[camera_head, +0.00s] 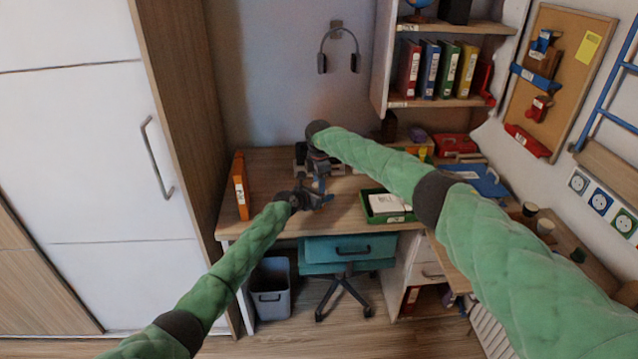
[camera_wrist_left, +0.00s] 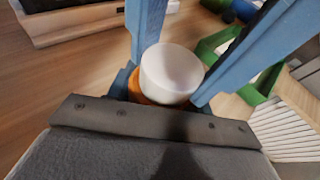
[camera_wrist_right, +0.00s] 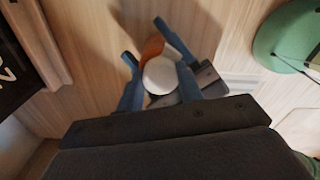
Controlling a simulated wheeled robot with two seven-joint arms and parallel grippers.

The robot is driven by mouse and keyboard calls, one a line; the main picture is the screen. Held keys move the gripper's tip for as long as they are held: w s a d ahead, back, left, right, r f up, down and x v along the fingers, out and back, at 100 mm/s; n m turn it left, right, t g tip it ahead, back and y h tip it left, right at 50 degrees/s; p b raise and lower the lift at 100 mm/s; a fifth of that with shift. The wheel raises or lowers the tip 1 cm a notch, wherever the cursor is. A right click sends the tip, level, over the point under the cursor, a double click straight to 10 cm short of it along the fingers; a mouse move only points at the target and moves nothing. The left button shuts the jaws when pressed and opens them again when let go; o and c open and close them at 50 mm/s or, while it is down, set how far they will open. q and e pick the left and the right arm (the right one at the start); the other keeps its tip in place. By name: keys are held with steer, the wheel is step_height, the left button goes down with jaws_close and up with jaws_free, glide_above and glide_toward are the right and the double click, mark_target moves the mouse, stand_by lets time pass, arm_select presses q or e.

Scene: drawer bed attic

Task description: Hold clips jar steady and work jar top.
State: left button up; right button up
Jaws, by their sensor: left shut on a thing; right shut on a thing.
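The clips jar has an orange body (camera_wrist_left: 138,90) and a round white top (camera_wrist_left: 172,73). In the left wrist view it sits between the blue fingers of my left gripper (camera_wrist_left: 185,92), which is shut on the jar. In the right wrist view the white top (camera_wrist_right: 160,76) lies between the fingers of my right gripper (camera_wrist_right: 158,88), which is shut on it, with some orange body (camera_wrist_right: 152,48) beside it. In the head view my right gripper (camera_head: 320,184) points down over my left gripper (camera_head: 322,199) above the desk. The grippers hide the jar there.
The wooden desk (camera_head: 270,175) lies below. A green tray (camera_head: 370,213) with a white box stands to the right, an orange binder (camera_head: 241,185) to the left. A teal chair (camera_head: 347,250) and a grey bin (camera_head: 270,290) are in front. Desk space left of the grippers is clear.

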steer(key=shift+w+n, duration=0.1)
steer(key=shift+n, duration=2.1)
steer(key=o, duration=0.7)
steer(key=shift+o, duration=0.2)
step_height(320, 180, up, 12)
